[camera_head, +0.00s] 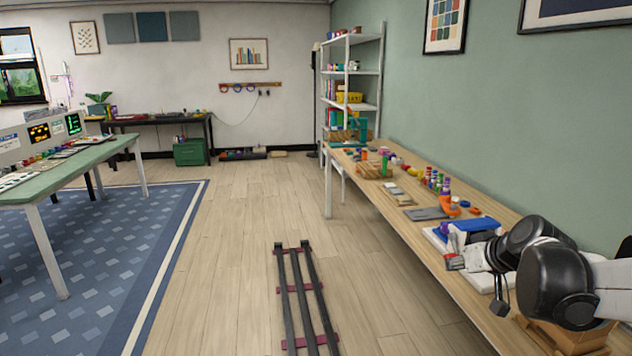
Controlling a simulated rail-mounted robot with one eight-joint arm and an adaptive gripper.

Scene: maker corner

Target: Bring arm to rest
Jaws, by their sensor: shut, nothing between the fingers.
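My arm, with black joints and white links, reaches in from the right edge over the near end of the long wooden workbench (445,268). My gripper (458,262) is at its end, pointing left above the bench top, close to a blue and white item. It is shut and looks empty. It is small in the picture, and its fingers are hard to make out against the things behind. Whether it touches anything on the bench cannot be told.
A blue item (474,225), a grey flat plate (426,214), an orange object (450,206) and several small coloured bottles stand beyond my gripper. A wooden box (565,338) sits below my arm. Dark floor rails (303,290) run left of the bench.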

